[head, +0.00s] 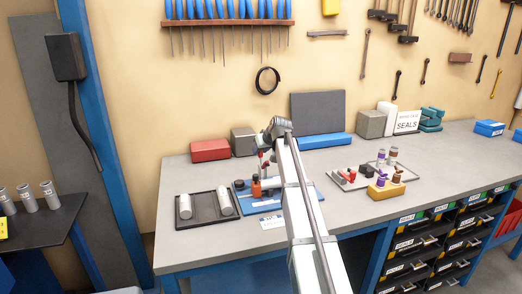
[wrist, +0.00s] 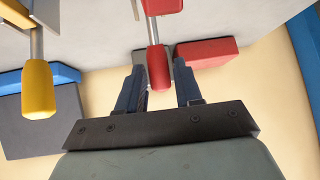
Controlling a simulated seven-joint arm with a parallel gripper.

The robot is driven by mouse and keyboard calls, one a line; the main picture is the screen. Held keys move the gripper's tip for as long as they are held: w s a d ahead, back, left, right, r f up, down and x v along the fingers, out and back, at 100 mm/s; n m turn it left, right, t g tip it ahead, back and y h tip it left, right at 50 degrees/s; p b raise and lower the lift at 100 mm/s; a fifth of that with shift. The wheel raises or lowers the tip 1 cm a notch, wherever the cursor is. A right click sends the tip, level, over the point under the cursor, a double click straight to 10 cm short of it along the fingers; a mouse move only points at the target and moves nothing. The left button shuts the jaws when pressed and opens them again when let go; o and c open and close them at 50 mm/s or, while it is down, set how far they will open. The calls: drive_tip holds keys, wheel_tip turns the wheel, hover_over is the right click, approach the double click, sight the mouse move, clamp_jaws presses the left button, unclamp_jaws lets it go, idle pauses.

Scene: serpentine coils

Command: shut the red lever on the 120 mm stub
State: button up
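The red lever (wrist: 158,68) hangs on a metal rod from a red block in the wrist view, with its handle between the two fingers of my gripper (wrist: 160,62). The fingers are apart, with a narrow gap beside the handle, so my gripper looks open. A yellow lever (wrist: 38,88) on its own rod is to the left. In the head view my gripper (head: 266,152) is small and partly hidden by my arm, above the blue board (head: 245,208). I cannot make out a 120 mm marking on any stub.
A dark tray (head: 206,218) with pale cylinders lies left of the blue board. A red box (head: 210,151) and a grey block (head: 243,141) stand behind. A light tray (head: 345,186) with small parts and a yellow block (head: 386,191) are to the right. The right bench top is mostly clear.

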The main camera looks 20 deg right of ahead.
drive_tip(key=shift+o, duration=1.2)
drive_tip(key=v, duration=1.4)
drive_tip(key=shift+a+f, duration=0.1)
drive_tip(key=w+a+r+g, duration=0.15)
drive_tip(key=w+r, duration=0.25)
drive_tip(key=w, duration=0.5)
drive_tip(key=f+g, duration=0.1)
drive_tip(key=f, duration=0.4)
drive_tip(key=w+f, duration=0.1)
drive_tip(key=f, duration=0.3)
drive_tip(key=f+g, duration=0.1)
drive_tip(key=f, duration=0.4)
drive_tip(key=shift+w+a+f+g+h, duration=0.25)
drive_tip(key=shift+w+f+g+h, duration=0.05)
drive_tip(key=shift+w+f+g, duration=0.1)
drive_tip(key=shift+c, duration=0.6)
